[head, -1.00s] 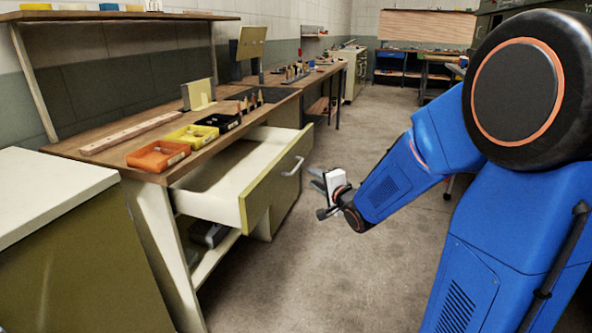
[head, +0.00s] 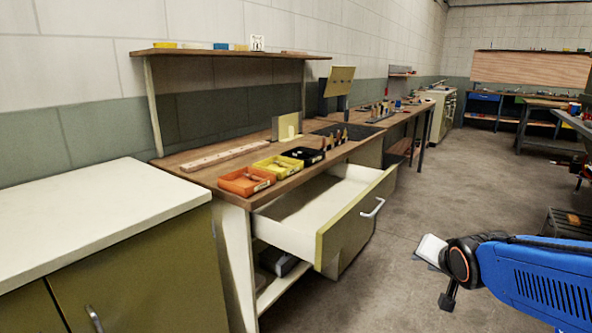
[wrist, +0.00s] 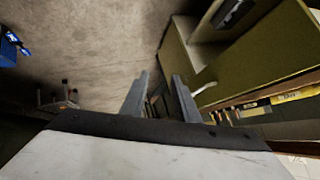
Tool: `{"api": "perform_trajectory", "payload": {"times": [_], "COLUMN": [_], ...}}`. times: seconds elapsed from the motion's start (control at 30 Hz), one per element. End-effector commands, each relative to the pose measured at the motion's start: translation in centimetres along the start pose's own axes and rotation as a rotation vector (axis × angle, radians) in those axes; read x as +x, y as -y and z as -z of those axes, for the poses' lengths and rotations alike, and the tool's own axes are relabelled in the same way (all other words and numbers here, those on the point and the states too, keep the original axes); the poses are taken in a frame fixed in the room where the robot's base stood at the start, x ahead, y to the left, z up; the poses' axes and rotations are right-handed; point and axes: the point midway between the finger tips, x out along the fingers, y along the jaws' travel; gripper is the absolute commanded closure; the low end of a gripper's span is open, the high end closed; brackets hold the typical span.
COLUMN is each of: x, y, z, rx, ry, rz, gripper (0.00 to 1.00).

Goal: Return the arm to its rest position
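My blue arm (head: 545,280) reaches in from the right edge of the head view, low over the floor. My gripper (wrist: 160,76) shows in the wrist view with its two grey fingers apart and nothing between them. In the head view the white and black wrist end (head: 450,258) is right of the open drawer (head: 345,232), clear of it; the fingers are hard to make out there. In the wrist view the olive drawer front (wrist: 245,65) lies beyond and to the right of the fingers.
The drawer sticks out from the wooden workbench (head: 215,168). Orange (head: 246,182), yellow (head: 278,166) and black (head: 303,156) bins stand on the bench. A white-topped cabinet (head: 90,215) is at left. Floor (head: 420,205) between drawer and arm is clear.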

Motion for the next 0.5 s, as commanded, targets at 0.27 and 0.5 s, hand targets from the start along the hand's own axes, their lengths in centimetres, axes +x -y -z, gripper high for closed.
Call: {"api": "perform_trajectory", "payload": {"times": [0.27, 0.5], "x": [-6.8, -12.5], "y": [-3.0, -5.2], "z": [-5.5, -10.7], "rx": [-0.268, -0.489], "ry": [0.186, 0.369], "rz": [-0.083, -0.084], "gripper": [0.72, 0.72]}}
